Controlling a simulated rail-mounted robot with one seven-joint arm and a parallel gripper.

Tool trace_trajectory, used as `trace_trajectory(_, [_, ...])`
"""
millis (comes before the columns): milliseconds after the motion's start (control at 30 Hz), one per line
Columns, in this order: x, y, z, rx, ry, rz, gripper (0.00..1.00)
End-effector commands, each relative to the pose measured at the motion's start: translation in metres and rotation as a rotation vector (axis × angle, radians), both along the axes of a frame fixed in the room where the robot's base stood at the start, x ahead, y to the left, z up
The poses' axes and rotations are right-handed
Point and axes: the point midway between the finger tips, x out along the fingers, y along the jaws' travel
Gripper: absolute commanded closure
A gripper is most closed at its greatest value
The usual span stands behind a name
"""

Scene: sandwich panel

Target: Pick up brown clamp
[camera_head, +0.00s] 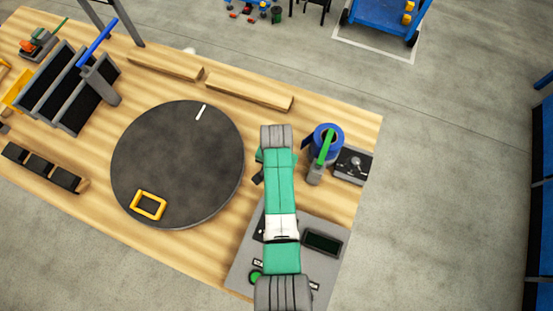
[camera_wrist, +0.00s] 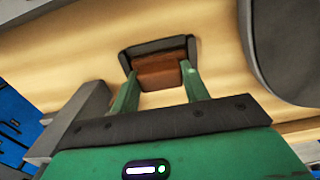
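A brown block with a dark grey rim, which looks like the brown clamp (camera_wrist: 158,75), lies on the wooden tabletop in the wrist view. My gripper (camera_wrist: 158,68) has two green fingers, spread apart, with their tips at the left and right sides of the brown part. I cannot tell whether the fingertips touch it. In the head view my arm covers the place under the hand, so the clamp and fingertips are hidden there.
A round dark turntable (camera_head: 178,165) with a yellow frame (camera_head: 148,205) is left of my arm. A grey control panel (camera_head: 322,266) is nearer. Wooden bars (camera_head: 248,91) lie behind.

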Motion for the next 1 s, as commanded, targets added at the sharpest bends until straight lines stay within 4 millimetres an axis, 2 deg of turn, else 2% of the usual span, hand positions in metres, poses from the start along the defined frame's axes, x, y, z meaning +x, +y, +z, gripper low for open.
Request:
trace_trajectory(300, [0.001,0.0,0.004,0.0,-0.002,0.0,0.79])
trace_trajectory(367, [0.001,0.0,0.014,0.001,-0.004,0.0,0.79])
trace_trajectory(600, [0.001,0.0,0.071,0.0,-0.005,-0.001,0.79])
trace_trajectory(700, [0.001,0.0,0.088,0.0,-0.003,0.0,0.79])
trace_trajectory(800, [0.001,0.0,0.098,0.0,-0.002,-0.001,0.79])
trace_trajectory(1000, [0.0,0.0,0.104,0.0,0.0,-0.001,0.79])
